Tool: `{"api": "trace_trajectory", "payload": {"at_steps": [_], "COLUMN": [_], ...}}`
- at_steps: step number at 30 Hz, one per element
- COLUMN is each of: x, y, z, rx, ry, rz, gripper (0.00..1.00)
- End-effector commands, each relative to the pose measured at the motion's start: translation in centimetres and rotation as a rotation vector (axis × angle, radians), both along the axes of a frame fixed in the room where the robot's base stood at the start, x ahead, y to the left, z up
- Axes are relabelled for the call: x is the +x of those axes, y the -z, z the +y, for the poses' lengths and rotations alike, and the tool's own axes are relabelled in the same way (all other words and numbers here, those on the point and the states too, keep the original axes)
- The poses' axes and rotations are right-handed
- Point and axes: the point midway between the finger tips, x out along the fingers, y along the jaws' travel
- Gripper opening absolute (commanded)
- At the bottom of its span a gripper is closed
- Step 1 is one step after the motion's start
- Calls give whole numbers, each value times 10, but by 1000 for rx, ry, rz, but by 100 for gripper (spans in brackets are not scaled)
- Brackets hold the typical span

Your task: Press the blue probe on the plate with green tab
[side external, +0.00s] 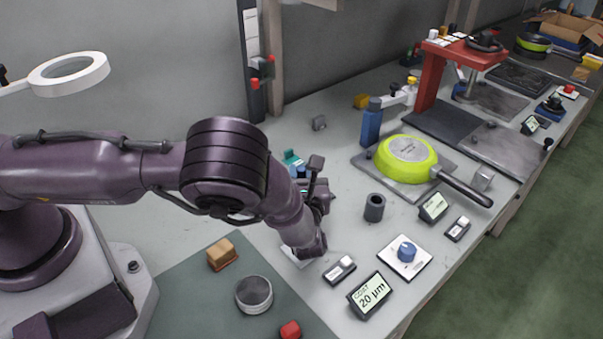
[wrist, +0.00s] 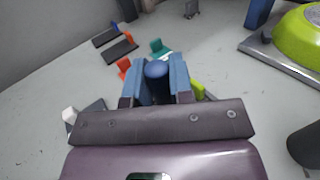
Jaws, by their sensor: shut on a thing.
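My gripper (wrist: 157,72) shows in the wrist view with two blue fingers shut on the blue probe (wrist: 156,69), whose rounded top sits between them. In the side external view my gripper (side external: 300,172) is largely hidden by my own wrist. A plate with a teal-green tab (wrist: 160,46) lies just beyond the fingers; its tab also shows in the side view (side external: 292,157). A yellow-green tab (wrist: 198,90) is partly hidden beside the right finger. An orange-red tab (wrist: 124,67) is left of the fingers. I cannot tell whether the probe touches a plate.
Dark plates (wrist: 120,50) lie farther left, and a white-tabbed piece (wrist: 70,114) is nearer. The green pan (side external: 408,157) rests on a metal plate at right. A dark cylinder (side external: 374,208), a blue knob (side external: 407,252) and a display (side external: 370,295) stand on the bench.

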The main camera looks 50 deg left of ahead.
Motion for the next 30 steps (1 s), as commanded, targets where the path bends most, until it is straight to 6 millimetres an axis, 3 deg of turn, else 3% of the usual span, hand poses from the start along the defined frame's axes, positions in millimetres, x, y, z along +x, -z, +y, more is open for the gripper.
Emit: {"api": "trace_trajectory", "payload": {"at_steps": [21,30], "x": [1,1], "y": [-61,-68], "z": [0,0], "rx": [3,4], "ry": [0,0], "rz": [-7,-7], "gripper": [0,0]}}
